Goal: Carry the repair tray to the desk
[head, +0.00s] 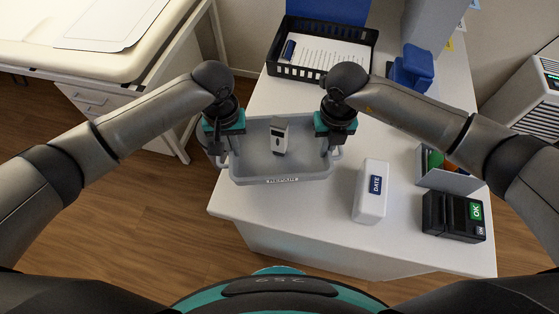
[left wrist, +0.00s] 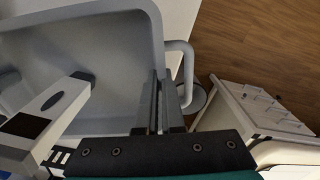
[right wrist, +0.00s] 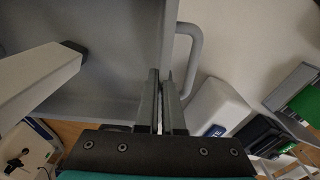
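The repair tray (head: 255,165) is a grey open tub with side handles and a label on its front wall. It is at the left side of the white desk (head: 300,220), its left end past the desk's edge; whether it rests or hangs just above, I cannot tell. A white and grey device (head: 279,138) lies in it. My left gripper (head: 231,148) is shut on the tray's left wall, beside the handle, as the left wrist view (left wrist: 158,90) shows. My right gripper (head: 328,146) is shut on the right wall, also in the right wrist view (right wrist: 161,88).
A black paper basket (head: 290,72) stands behind the tray. A white box marked DATE (head: 370,192) and a black device with a green OK label (head: 455,216) stand to the right. A blue tape dispenser-like object (head: 412,68) is further back. The desk's front is clear.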

